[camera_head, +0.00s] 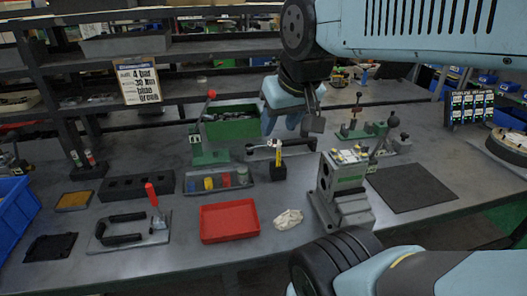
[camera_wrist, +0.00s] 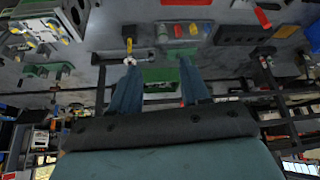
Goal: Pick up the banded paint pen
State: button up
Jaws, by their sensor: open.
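A slim pen with yellow, white and dark parts (camera_head: 278,158) stands upright in a small black block (camera_head: 279,193) at the middle of the bench; it looks like the banded paint pen, though its bands are too small to read clearly. It also shows in the wrist view (camera_wrist: 129,46), just beyond the tip of the left finger. My gripper (camera_head: 290,128) is open and empty, above and behind the pen in the head view. In the wrist view both fingers (camera_wrist: 157,75) are spread apart, with the pen outside the gap. I cannot tell the exact height between them.
A grey valve block (camera_head: 345,188) stands close to the right of the pen. A rack of coloured pots (camera_head: 217,182) and a red tray (camera_head: 229,222) lie to the left, with a crumpled white cloth (camera_head: 288,219) in front. A green bin (camera_head: 230,127) stands behind. A dark mat (camera_head: 411,187) is bare.

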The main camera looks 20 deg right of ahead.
jog(key=shift+w+r, duration=0.1)
jog(key=shift+w, duration=0.15)
jog(key=n+g, duration=0.6)
jog(key=n, duration=0.1)
send_over(278, 155)
notch_tip(278, 155, down, 13)
jog(key=shift+d+f, duration=0.3)
jog(key=shift+f, duration=0.35)
notch_tip(278, 155, down, 8)
jog(key=shift+f, duration=0.1)
jog(key=shift+w+f, duration=0.2)
jog(key=shift+f, duration=1.1)
jog(key=shift+w+f, duration=0.15)
jog(key=shift+f, duration=1.1)
